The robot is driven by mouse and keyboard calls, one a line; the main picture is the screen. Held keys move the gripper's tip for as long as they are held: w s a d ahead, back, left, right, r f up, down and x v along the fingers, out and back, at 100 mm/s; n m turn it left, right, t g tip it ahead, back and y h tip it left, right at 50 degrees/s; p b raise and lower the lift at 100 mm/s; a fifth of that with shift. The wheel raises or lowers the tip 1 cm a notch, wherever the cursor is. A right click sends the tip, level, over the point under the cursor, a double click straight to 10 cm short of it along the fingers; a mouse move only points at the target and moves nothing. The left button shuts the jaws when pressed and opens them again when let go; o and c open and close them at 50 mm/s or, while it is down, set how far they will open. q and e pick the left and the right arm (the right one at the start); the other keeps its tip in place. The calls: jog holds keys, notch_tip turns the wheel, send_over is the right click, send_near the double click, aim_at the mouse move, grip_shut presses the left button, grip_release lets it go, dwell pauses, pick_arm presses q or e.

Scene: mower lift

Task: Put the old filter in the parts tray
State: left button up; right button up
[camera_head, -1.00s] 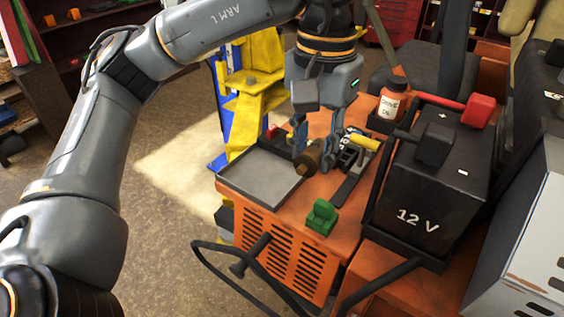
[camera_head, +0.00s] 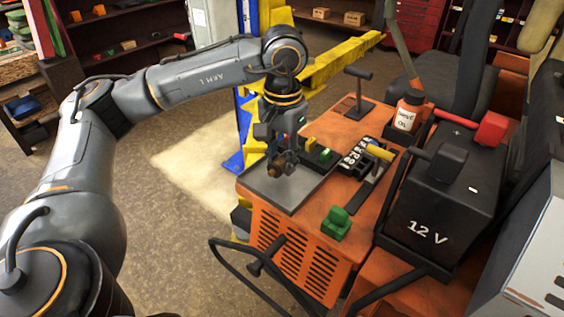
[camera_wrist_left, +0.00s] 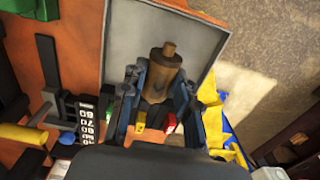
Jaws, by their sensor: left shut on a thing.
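The old filter, a brown cylinder with a narrower stub (camera_head: 275,168), is held in my left gripper (camera_head: 284,160). The left wrist view also shows the filter (camera_wrist_left: 165,66) between the two fingers of the gripper (camera_wrist_left: 162,82), which are shut on it. The parts tray, a shallow grey tray (camera_head: 292,194), lies on the orange deck. The filter is over the tray; the gap between them is hard to judge. The tray (camera_wrist_left: 198,38) shows behind the filter in the left wrist view. My right gripper is out of view.
Right of the tray are a small green, yellow and red rack (camera_head: 318,154), a socket set (camera_head: 355,158) and a yellow-handled tool (camera_head: 380,152). A green block (camera_head: 336,222) sits in front. An oil bottle (camera_head: 408,110) and black 12 V battery (camera_head: 430,195) stand farther right.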

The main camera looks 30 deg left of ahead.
pick_arm(q)
jog(key=shift+f+p, duration=0.4)
jog(key=shift+f, duration=0.75)
jog(key=shift+d, duration=0.1)
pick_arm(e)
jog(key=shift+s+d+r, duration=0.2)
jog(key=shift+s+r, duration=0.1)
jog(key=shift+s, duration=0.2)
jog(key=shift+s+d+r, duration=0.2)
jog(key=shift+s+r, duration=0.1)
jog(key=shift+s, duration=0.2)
pick_arm(q)
jog(key=shift+f+b, duration=0.25)
jog(key=shift+b, duration=0.15)
jog(key=o, duration=1)
jog(key=shift+r, duration=0.1)
jog(key=shift+o, duration=0.2)
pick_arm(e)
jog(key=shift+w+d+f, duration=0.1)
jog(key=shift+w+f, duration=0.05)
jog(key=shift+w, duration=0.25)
